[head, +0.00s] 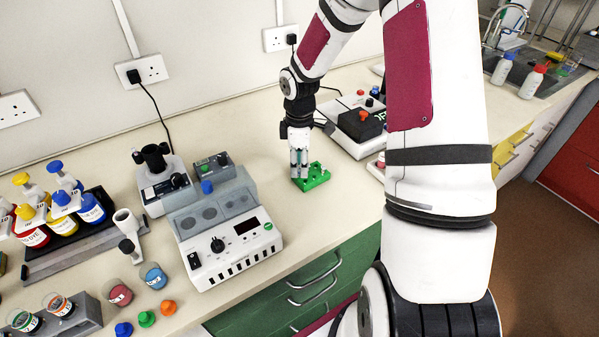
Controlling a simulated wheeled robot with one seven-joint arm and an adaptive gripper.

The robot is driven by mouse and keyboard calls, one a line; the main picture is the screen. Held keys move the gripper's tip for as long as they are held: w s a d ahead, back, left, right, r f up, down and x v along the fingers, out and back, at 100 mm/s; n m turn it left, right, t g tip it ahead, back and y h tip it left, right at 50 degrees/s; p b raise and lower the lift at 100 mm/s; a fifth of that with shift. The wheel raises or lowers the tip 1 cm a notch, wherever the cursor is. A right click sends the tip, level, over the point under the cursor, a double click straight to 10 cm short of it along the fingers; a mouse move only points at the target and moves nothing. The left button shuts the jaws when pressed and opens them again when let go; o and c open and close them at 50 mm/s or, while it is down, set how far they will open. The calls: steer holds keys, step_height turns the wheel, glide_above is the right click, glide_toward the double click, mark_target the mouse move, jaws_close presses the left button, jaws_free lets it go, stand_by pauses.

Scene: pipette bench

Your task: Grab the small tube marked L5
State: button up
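My gripper (299,174) points straight down at a small green rack (319,173) on the bench, in the middle of the head view. Its fingertips are at or just above the left part of the rack. The fingers are too small here to tell whether they are open or shut, or whether anything is between them. I can read no L5 mark, and I cannot make out a small tube at the rack. The gripper covers part of the rack.
A white and grey machine (232,255) stands left of the rack. A machine with a black block (361,124) stands to the right, behind my arm. Dye bottles (91,208) stand far left, with loose caps (147,319) at the front.

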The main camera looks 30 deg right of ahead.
steer(key=shift+f, duration=0.6)
steer(key=c, duration=0.7)
steer(key=shift+o, duration=0.2)
steer(key=shift+r, duration=0.1)
